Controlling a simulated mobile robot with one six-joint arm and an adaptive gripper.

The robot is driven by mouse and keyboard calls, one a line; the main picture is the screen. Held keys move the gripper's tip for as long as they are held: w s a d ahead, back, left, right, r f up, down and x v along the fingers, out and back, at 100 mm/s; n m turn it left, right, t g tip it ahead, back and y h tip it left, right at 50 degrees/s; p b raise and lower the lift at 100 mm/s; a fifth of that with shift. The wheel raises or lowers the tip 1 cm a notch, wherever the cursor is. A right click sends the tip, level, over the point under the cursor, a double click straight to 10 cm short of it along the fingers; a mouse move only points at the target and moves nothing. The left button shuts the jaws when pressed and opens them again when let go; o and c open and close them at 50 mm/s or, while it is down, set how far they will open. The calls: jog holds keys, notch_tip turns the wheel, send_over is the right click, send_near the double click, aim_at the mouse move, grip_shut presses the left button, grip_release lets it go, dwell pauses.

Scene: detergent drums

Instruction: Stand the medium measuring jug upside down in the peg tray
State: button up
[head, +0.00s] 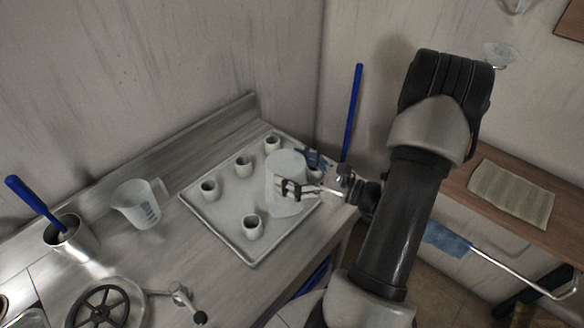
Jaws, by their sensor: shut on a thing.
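A whitish translucent measuring jug (284,199) is at the right part of the peg tray (228,241). My gripper (302,172) is shut on this jug from the right, with one finger across its near side. The jug's top looks like a closed flat face, so it appears upside down and roughly upright. I cannot tell whether it touches the tray or covers a peg. Several short pale pegs with dark hollow tops stand on the tray. Another clear measuring jug (140,205) with markings stands upright on the counter to the left.
The wooden counter (187,251) runs along the wall. A metal cup (73,239) with a blue-handled tool stands at the left. A black handwheel (100,308) and a metal fitting (181,297) lie at the front. A side table (468,205) with a folded cloth (512,193) is at the right.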

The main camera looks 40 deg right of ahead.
jog(key=shift+f+b, duration=0.3)
jog(key=shift+f, duration=0.2)
dwell(0.3)
jog(key=o, duration=1.5)
jog(key=shift+c, duration=0.2)
jog(key=shift+s, duration=0.1)
